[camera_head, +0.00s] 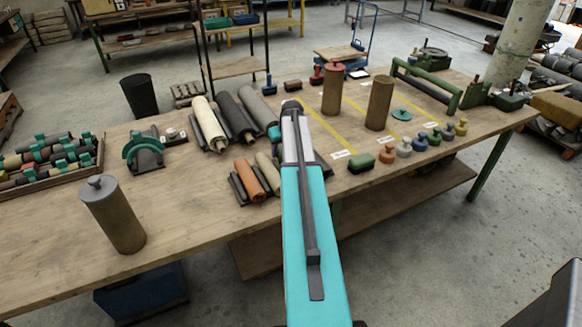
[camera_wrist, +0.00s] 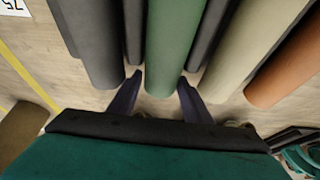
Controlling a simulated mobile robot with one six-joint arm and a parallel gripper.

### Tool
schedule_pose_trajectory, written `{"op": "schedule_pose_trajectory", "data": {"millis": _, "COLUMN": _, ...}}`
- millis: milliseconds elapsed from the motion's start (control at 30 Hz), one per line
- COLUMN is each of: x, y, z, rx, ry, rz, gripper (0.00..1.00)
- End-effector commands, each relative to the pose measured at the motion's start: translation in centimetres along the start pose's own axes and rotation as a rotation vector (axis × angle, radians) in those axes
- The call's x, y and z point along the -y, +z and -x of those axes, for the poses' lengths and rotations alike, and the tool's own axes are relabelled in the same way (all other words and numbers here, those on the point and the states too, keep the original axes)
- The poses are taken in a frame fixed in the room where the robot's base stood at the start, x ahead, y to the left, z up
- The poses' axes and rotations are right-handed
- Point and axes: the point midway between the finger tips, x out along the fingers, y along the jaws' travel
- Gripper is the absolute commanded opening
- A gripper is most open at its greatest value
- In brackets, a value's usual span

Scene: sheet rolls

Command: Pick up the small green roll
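The small green roll (camera_wrist: 172,40) runs down the middle of the wrist view, its near end between my fingers. My gripper (camera_wrist: 158,86) is open, with one dark finger on each side of the roll's end. A gap shows on the left; the right finger is very close to the roll, and I cannot tell whether it touches. In the head view my teal arm hides the green roll and the fingers.
In the wrist view, a beige roll (camera_wrist: 235,50) and an orange roll (camera_wrist: 290,65) lie to the right, and a dark grey roll (camera_wrist: 92,40) to the left. Dark strips flank the green roll.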

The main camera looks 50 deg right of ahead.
Motion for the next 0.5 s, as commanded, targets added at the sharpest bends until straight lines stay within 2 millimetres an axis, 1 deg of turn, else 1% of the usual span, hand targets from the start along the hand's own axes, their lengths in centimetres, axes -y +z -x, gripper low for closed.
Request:
{"op": "schedule_pose_trajectory", "data": {"millis": 33, "x": 0.03, "y": -0.01, "z": 0.00, "rx": 0.000, "ry": 0.000, "rz": 0.000, "gripper": 0.24}}
{"op": "schedule_pose_trajectory", "data": {"millis": 133, "x": 0.04, "y": -0.01, "z": 0.00, "rx": 0.000, "ry": -0.001, "rz": 0.000, "gripper": 0.07}}
{"op": "schedule_pose_trajectory", "data": {"millis": 500, "x": 0.06, "y": -0.16, "z": 0.25, "rx": -0.001, "ry": 0.000, "rz": 0.001, "gripper": 0.06}}
